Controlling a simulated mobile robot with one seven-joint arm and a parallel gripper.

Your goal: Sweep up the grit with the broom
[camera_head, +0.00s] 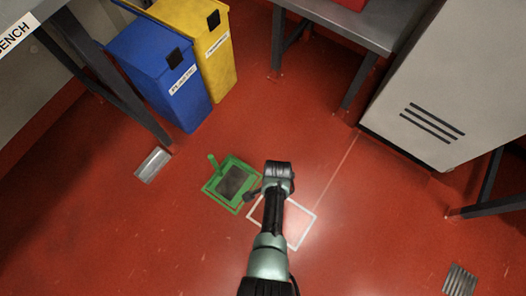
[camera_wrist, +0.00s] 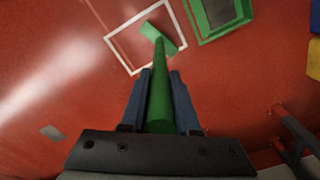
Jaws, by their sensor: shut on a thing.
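My gripper (camera_wrist: 161,90) is shut on the green handle of the broom (camera_wrist: 160,75) in the wrist view. The broom's flat green head (camera_wrist: 166,40) is at the far end, over the white square outline (camera_wrist: 108,40) on the floor. I cannot tell whether it touches the floor. A green dustpan-like tray (camera_head: 213,191) with a dark inside lies left of my arm in the head view. It also shows at the top of the wrist view (camera_wrist: 204,28). My arm hides the broom in the head view. I cannot make out any grit.
A blue bin (camera_head: 160,75) and a yellow bin (camera_head: 218,65) stand at the upper left. A grey cabinet (camera_head: 440,75) and a metal table (camera_head: 365,25) are at the upper right. A small metal piece (camera_head: 152,164) lies left.

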